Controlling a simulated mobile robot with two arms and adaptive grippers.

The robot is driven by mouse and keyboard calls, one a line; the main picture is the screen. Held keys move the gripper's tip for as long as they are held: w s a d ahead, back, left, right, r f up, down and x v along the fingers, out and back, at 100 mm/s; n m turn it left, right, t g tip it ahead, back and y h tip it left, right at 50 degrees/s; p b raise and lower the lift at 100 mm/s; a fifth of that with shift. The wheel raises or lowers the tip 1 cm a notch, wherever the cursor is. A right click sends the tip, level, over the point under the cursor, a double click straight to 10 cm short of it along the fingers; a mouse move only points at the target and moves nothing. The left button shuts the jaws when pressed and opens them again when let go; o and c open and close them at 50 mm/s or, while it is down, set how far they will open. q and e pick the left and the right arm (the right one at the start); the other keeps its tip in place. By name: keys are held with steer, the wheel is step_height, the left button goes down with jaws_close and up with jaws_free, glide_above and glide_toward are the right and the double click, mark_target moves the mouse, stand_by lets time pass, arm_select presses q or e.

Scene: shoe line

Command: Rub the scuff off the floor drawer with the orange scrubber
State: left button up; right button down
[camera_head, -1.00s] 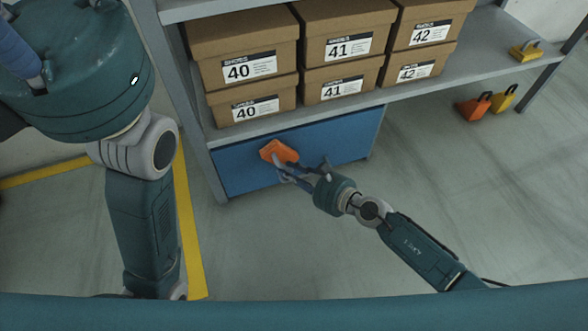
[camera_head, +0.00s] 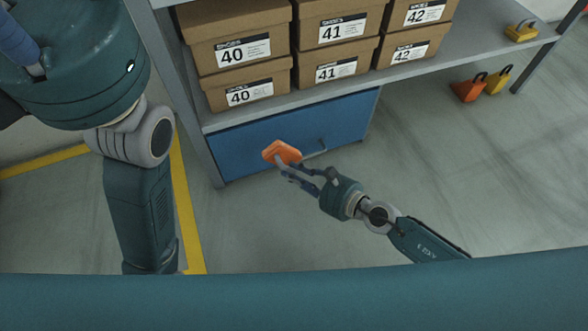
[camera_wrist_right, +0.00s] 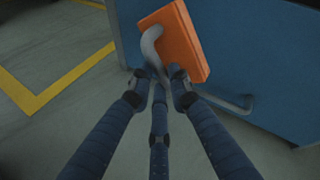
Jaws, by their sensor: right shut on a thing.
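The blue floor drawer (camera_head: 240,150) sits under the shelf, with a bar handle (camera_head: 322,144) on its front. It also fills the upper right of the right wrist view (camera_wrist_right: 270,60). I can make out no scuff on the visible part of its front. My right gripper (camera_head: 288,168) is shut on the grey curved handle of the orange scrubber (camera_head: 282,153). In the right wrist view the scrubber (camera_wrist_right: 180,40) is tilted in front of the drawer's left part. I cannot tell whether its pad touches the drawer. My left gripper is out of view.
Shoe boxes (camera_head: 235,50) stand stacked on the grey shelf (camera_head: 290,105) above the drawer. An orange block (camera_head: 467,90) and a yellow one (camera_head: 497,80) with handles lie at the far right. The floor right of my right arm is clear.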

steer(key=shift+s+d, duration=0.25)
steer(key=shift+s, duration=0.5)
steer(key=shift+s+d, duration=0.2)
steer(key=shift+s, duration=0.5)
